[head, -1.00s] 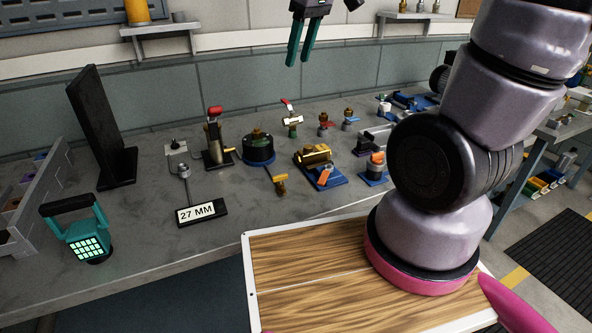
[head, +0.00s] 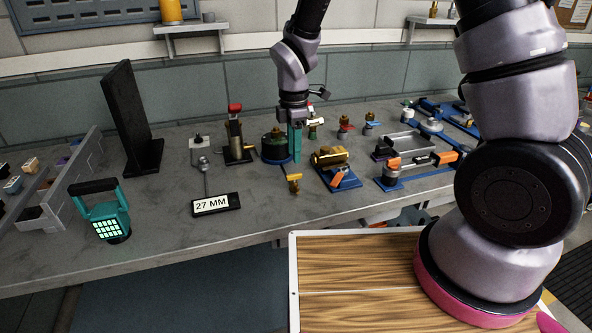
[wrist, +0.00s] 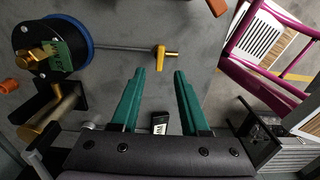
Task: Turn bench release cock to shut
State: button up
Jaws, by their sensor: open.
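A small brass-yellow cock (head: 294,181) sits on the bench at the end of a thin grey pipe. The pipe runs from a black round pot (head: 273,146) with a blue base; I take this cock for the bench release cock, but no label shows. In the wrist view the cock (wrist: 160,57) lies just past the fingertips, near the gap between them, with its handle roughly across the pipe. My gripper (head: 295,158) points down, open and empty, above the cock. The teal fingers (wrist: 159,73) show apart in the wrist view, and no contact with the cock is visible.
A brass fitting (head: 330,156) on a blue plate stands right of the cock. A red-topped brass cylinder (head: 234,137) stands left of the pot. A 27 MM sign (head: 217,204) and a teal lamp (head: 104,214) are nearer the front. Small valves stand behind.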

aim_at(294, 174)
notch_tip(294, 174, down, 7)
jog(key=shift+r, duration=0.15)
grip_shut()
